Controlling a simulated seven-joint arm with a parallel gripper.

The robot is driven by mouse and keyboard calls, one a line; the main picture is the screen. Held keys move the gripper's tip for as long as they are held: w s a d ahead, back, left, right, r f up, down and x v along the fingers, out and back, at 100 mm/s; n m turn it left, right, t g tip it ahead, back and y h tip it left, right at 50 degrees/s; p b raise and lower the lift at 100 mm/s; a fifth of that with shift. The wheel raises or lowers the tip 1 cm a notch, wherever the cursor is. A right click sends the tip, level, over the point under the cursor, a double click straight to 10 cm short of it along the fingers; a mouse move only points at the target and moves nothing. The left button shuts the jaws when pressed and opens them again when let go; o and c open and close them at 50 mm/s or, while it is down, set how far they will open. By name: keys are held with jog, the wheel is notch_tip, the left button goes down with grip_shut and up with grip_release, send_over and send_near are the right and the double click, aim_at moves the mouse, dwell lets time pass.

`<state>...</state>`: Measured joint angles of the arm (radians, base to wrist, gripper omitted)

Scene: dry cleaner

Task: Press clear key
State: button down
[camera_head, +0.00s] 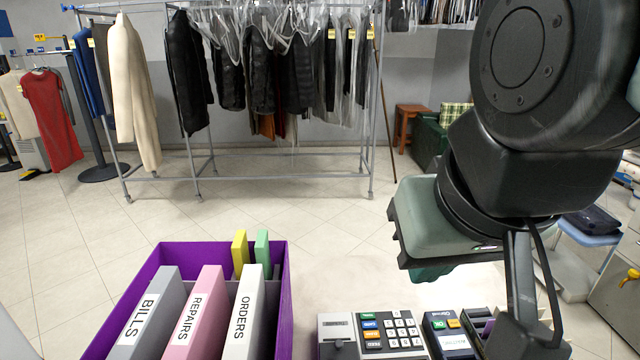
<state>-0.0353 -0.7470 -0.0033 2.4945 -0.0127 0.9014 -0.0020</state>
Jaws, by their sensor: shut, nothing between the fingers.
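A grey desktop keypad machine (350,320) stands at the bottom centre. It has white number keys (402,330) and a left column of green, blue and orange keys (370,344). Beside it on the right is a dark terminal (453,340) with a green key and an orange key. The key labels are too small to read surely, so I cannot tell which key is clear. My gripper (435,268) is shut and empty, above and behind the two devices, apart from the keys. Its fingertips are largely hidden by its own body.
A purple box (282,310) with BILLS, REPAIRS and ORDERS binders (196,312) stands left of the keypad machine. A dark tray (480,322) sits right of the terminal, partly behind my arm. Clothes racks (280,156) stand far back across open tiled floor.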

dwell(0.9)
jog(key=w+a+f+m+g+y, duration=0.3)
jog(key=w+a+f+m+y, duration=0.15)
jog(key=w+f, duration=0.2)
jog(key=m+t+y, duration=0.2)
jog(key=m+t, duration=0.2)
jog(key=m, duration=1.1)
send_over(375, 337)
notch_tip(375, 337, down, 21)
jog(key=shift+f, duration=0.2)
jog(key=shift+f+n, duration=0.1)
jog(key=shift+n, duration=0.15)
jog(key=shift+f, duration=4.3)
